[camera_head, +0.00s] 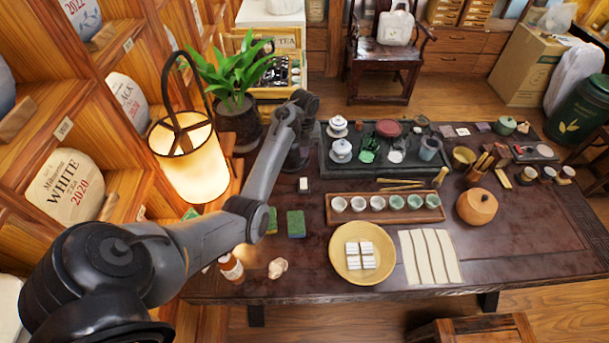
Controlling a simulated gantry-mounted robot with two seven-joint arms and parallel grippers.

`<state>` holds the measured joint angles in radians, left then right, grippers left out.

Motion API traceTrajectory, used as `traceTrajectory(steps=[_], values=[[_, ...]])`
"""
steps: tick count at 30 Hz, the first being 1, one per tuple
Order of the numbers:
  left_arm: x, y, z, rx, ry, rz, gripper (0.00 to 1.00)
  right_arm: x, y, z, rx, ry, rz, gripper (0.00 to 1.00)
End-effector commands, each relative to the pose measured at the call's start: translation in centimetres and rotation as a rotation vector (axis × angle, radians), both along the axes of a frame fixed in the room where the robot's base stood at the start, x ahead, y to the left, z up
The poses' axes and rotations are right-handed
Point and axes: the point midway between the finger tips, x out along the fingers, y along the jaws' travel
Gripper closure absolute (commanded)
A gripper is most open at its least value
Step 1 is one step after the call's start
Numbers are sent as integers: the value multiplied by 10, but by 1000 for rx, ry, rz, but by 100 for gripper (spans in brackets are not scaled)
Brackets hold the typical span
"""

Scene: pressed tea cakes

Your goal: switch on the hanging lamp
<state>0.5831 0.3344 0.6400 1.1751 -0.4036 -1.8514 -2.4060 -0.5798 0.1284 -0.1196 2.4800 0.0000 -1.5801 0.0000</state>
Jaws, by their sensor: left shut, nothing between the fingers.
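The hanging lamp (192,165) has a pale cylindrical shade, a dark rim and a tall dark loop handle. It is at the left, in front of the wooden shelves, and its shade glows warm and bright. I cannot make out a switch on it. My left arm reaches in from the lower left and passes to the right of the lamp. My left gripper (295,163) points down at the table's back left, beside the black tea tray and apart from the lamp. It is shut and empty; its fingertips are small and dark here. My right gripper is out of view.
A potted plant (238,85) stands behind the lamp. The dark table (520,235) holds the black tea tray (335,168), a row of cups (376,203), a round yellow plate (340,262) and a small white block (303,185) near the gripper. Shelves with wrapped tea cakes (65,187) line the left.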

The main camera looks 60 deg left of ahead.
Motion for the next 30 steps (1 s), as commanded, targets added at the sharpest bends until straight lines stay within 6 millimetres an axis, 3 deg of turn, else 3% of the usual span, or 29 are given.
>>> traceTrajectory(steps=[11,30], values=[[0,0,-15,0,1,3,100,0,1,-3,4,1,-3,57],[-1,0,-121,2,1,3,100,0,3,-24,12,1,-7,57]])
